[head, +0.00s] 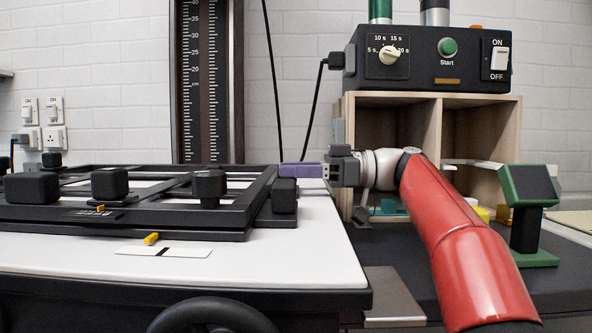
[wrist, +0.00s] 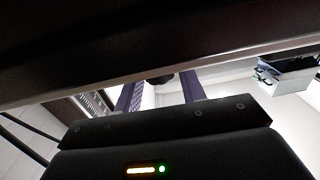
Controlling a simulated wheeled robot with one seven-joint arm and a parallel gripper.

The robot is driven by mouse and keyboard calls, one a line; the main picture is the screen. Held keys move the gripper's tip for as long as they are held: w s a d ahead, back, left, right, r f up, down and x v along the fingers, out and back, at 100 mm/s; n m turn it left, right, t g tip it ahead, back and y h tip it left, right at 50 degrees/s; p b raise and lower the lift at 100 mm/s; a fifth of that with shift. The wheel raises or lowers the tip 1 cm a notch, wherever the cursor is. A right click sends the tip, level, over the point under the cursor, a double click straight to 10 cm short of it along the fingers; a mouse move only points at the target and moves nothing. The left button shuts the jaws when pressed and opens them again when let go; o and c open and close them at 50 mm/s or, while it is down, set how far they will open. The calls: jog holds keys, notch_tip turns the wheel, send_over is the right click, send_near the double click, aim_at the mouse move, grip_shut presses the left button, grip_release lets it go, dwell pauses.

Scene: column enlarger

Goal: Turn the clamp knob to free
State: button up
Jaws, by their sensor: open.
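My gripper (head: 300,171) has purple fingers and reaches in from the right, at the right edge of the black easel (head: 262,197). In the wrist view its two fingers stand apart with nothing held between them. A small dark rounded thing (wrist: 162,79) shows between and beyond the fingers, partly cut off by a dark beam; I cannot tell whether it is the clamp knob. In the head view black knobs stand on the easel, one round (head: 208,187) and one at its right end (head: 284,196), just below the fingers. None is clearly marked as the clamp knob.
A dark beam (wrist: 150,45) crosses close above the fingers in the wrist view. The scaled column (head: 208,85) rises behind the easel. A timer box (head: 430,60) sits on wooden shelves (head: 490,97) at right. A green-based stand (head: 527,205) is beside my arm.

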jog(key=d, duration=0.7)
jog(key=shift+d, duration=0.4)
jog(key=shift+s, duration=0.1)
